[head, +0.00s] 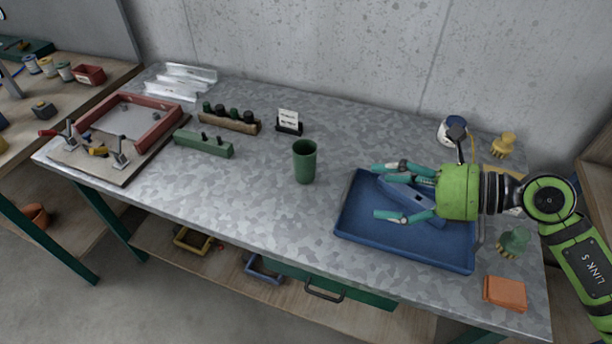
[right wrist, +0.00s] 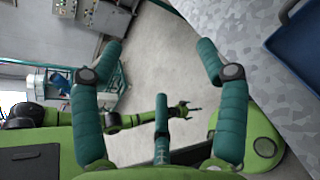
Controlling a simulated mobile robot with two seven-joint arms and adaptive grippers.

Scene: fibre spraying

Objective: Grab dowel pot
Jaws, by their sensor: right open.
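A dark green, cup-shaped pot (head: 305,162), which I take for the dowel pot, stands upright on the grey metal worktop near the middle in the head view. No dowels show in it. My right gripper (head: 378,192) is to the right of the pot and apart from it, over the blue tray, with its fingers pointing left. It is open and empty. In the right wrist view my right gripper (right wrist: 160,55) has its fingers spread, with floor behind them and no pot between them. My left gripper (right wrist: 184,110) shows small in that view, too small to judge.
The blue tray (head: 350,222) holds a blue-grey tool, partly hidden by my right gripper. A small card stand (head: 289,122) is behind the pot. A green block (head: 204,144) and a red frame (head: 160,130) lie left. An orange pad (head: 505,293) lies front right. Worktop around the pot is clear.

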